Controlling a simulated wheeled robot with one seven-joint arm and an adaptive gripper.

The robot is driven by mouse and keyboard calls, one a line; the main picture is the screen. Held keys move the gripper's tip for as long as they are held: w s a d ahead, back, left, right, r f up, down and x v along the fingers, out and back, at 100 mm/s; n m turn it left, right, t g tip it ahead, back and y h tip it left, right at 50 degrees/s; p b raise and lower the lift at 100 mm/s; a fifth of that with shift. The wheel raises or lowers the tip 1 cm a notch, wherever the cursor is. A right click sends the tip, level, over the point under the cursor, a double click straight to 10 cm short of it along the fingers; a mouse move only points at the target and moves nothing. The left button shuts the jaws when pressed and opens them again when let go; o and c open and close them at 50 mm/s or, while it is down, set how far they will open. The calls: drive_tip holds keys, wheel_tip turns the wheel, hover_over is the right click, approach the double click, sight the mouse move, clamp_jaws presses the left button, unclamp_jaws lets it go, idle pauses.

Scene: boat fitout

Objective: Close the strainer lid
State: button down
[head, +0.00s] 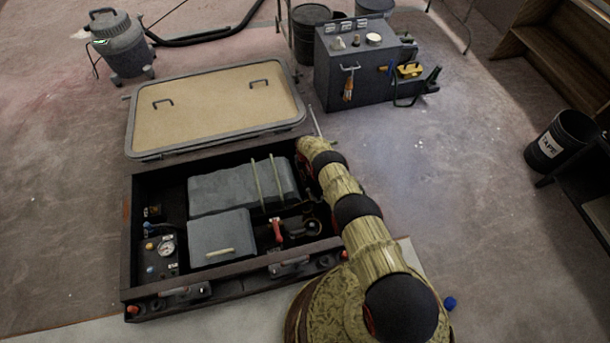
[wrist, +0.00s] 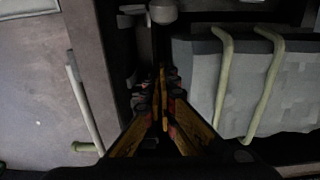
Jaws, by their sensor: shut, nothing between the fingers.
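A dark round fitting (head: 312,224), which looks like the strainer, sits in the right end of the open bay in the head view. It is small and dark, and I cannot tell how its lid stands. In the wrist view a pale rounded part (wrist: 163,12) shows at the top edge; I cannot tell whether it belongs to the strainer. My gripper (wrist: 164,75) is shut and empty, pointing down into the narrow gap beside the grey strapped box (wrist: 198,85). In the head view my arm hides most of it at the bay's right rear corner.
The strapped box (head: 225,190), a smaller grey box (head: 218,235), a red lever (head: 277,230) and a gauge (head: 166,247) crowd the bay. The tan hatch panel (head: 215,105) lies behind it. A thin rod (head: 315,122) stands at the rear right.

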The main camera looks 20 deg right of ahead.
drive_tip(key=shift+s+r, duration=0.15)
drive_tip(key=shift+s, duration=0.8)
drive_tip(key=shift+s+r, duration=0.15)
drive_tip(key=shift+s, duration=0.8)
drive_tip(key=shift+s+r+t+p, duration=0.3)
drive_tip(key=shift+s+p, duration=0.05)
drive_tip(key=shift+p, duration=0.65)
